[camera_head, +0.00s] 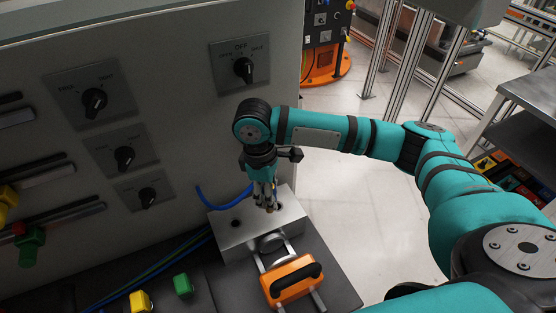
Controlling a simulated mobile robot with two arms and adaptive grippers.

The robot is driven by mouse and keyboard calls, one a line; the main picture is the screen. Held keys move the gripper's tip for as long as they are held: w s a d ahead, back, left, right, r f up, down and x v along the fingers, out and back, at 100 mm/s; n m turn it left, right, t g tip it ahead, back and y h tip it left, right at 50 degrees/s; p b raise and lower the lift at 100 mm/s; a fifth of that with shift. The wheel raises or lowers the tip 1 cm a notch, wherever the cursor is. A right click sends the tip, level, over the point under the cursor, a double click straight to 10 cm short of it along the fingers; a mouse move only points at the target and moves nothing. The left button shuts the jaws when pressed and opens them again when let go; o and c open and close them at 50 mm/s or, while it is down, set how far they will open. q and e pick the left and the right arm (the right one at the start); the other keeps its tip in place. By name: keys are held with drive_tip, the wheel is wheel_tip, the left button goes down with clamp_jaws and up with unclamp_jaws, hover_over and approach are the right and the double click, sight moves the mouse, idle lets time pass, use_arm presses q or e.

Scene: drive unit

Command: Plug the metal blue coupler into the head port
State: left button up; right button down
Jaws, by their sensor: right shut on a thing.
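My right gripper (267,202) points down over the back right part of a grey metal block (240,237). It is shut on the blue coupler, which is mostly hidden between the fingers. A blue hose (222,207) curves from the panel side to the gripper. A dark round port (235,223) shows on top of the block, left of the gripper. I cannot tell whether the coupler's tip touches the block or is in a port beneath it. My left gripper is not in view.
An orange handle piece (292,280) on metal rods sits in front of the block. A grey panel with black rotary knobs (94,101) rises behind and left. Green (182,285) and yellow (140,301) connectors lie left on the dark bench. Open floor lies right.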

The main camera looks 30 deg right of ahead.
use_arm(q)
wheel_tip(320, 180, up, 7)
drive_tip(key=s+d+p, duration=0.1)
drive_tip(key=p, duration=0.5)
use_arm(e)
drive_tip(key=w+d+f+n+t, duration=0.1)
drive_tip(key=w+d+n, duration=0.4)
drive_tip(key=n, duration=0.5)
use_arm(q)
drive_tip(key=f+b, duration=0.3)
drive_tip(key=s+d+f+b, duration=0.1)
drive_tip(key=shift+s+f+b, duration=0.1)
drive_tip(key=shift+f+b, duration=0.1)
drive_tip(key=shift+b, duration=0.15)
use_arm(e)
wheel_tip(320, 180, down, 6)
drive_tip(key=shift+a+r, duration=0.1)
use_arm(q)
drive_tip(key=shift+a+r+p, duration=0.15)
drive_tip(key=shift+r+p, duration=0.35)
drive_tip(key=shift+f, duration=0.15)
use_arm(e)
drive_tip(key=shift+f, duration=0.3)
use_arm(q)
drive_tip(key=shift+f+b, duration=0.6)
drive_tip(key=shift+b, duration=0.15)
use_arm(e)
drive_tip(key=shift+f, duration=1.7)
drive_tip(key=shift+w+f, duration=0.1)
